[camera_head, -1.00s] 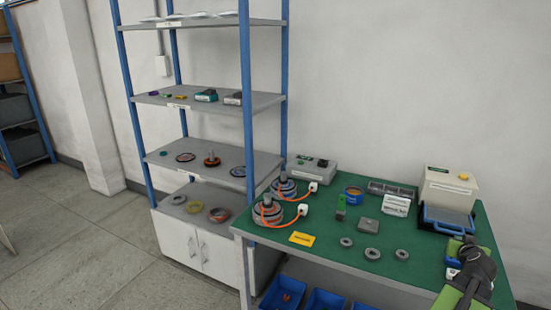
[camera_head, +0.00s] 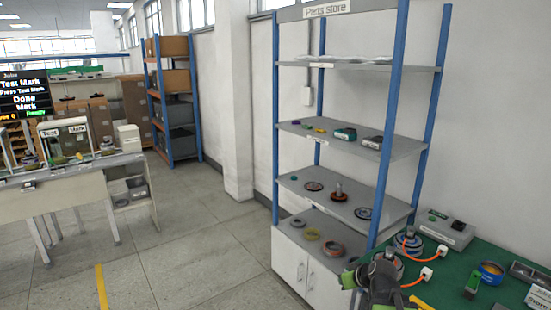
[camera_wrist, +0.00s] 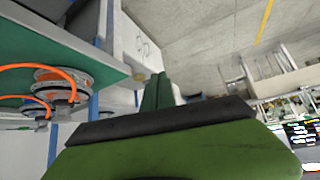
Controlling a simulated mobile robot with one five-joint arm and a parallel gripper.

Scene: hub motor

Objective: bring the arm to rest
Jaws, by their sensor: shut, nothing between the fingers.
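My gripper (camera_head: 364,278) is at the lower right of the head view, in front of the cabinet and the left end of the green bench. In the wrist view my green gripper fingers (camera_wrist: 158,92) are together with nothing between them.
The green bench (camera_head: 500,262) carries a grey box (camera_head: 444,229), a blue tin (camera_head: 490,272) and a green block (camera_head: 472,287). A parts shelf (camera_head: 345,205) stands behind my gripper. A work table (camera_head: 60,185) is at the far left. The floor (camera_head: 190,240) between is clear.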

